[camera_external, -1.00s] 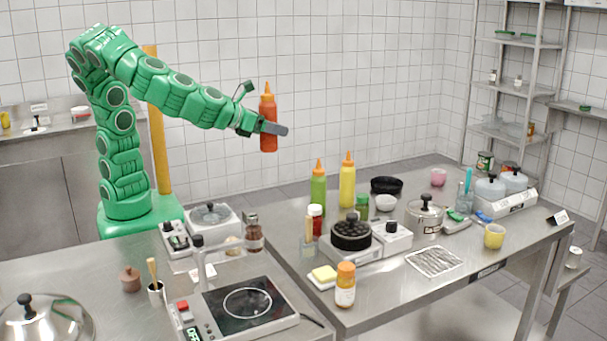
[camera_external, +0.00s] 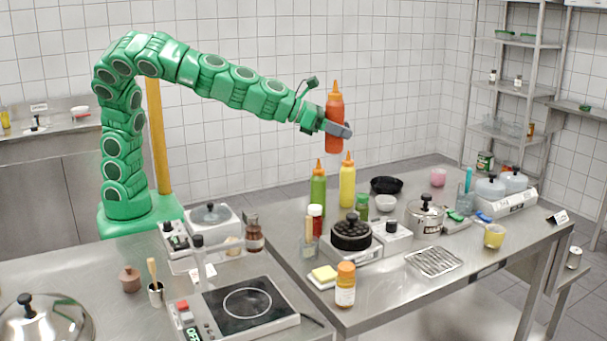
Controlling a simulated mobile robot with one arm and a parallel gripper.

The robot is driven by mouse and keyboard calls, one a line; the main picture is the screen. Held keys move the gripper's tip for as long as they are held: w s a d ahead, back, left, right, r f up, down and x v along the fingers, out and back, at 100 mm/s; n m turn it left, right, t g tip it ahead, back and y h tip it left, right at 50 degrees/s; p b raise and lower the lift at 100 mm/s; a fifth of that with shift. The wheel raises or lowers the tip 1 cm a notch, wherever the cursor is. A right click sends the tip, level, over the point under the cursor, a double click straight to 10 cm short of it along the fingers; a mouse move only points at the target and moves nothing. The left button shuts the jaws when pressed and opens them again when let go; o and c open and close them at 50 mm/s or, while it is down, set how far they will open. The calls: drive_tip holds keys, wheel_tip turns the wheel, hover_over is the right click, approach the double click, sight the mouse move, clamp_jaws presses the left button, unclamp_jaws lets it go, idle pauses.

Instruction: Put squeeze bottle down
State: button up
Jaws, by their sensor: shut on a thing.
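My gripper (camera_external: 340,129) is shut on a red-orange squeeze bottle (camera_external: 334,108) with an orange nozzle. The bottle is upright in the air, above and behind the right-hand steel table (camera_external: 400,291). In the picture it appears just over a green squeeze bottle (camera_external: 318,191) and a yellow squeeze bottle (camera_external: 347,186), both standing on that table. A gripper finger hides part of the held bottle's lower half.
A burner with a black top (camera_external: 351,231), a steel pot (camera_external: 425,215), a black bowl (camera_external: 386,185) and a white bowl (camera_external: 386,202) crowd the table's middle. A wire rack (camera_external: 435,261) lies in front. Bare steel shows at the table's back left.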

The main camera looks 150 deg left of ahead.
drive_tip(key=s+a+r+m+t+h, duration=0.1)
drive_tip(key=s+a+m+t+h, duration=0.2)
drive_tip(key=a, duration=0.5)
drive_tip(key=s+a+m+t+h, duration=0.2)
drive_tip(key=a+m, duration=0.2)
drive_tip(key=a, duration=0.4)
drive_tip(key=s+a+f+m+t+h, duration=0.1)
drive_tip(key=s+a+m+h, duration=0.15)
drive_tip(key=s, duration=0.65)
drive_tip(key=s+a+f+m+t+h, duration=0.1)
drive_tip(key=s+a+h, duration=0.2)
drive_tip(key=s, duration=0.7)
hover_over(387, 186)
drive_tip(key=w+d, duration=0.1)
drive_tip(key=w, duration=0.2)
drive_tip(key=shift+y, duration=0.35)
drive_tip(key=shift+d+f, duration=0.1)
drive_tip(key=shift+f, duration=10.4)
drive_tip(key=shift+s+f, duration=0.1)
drive_tip(key=shift+f, duration=1.35)
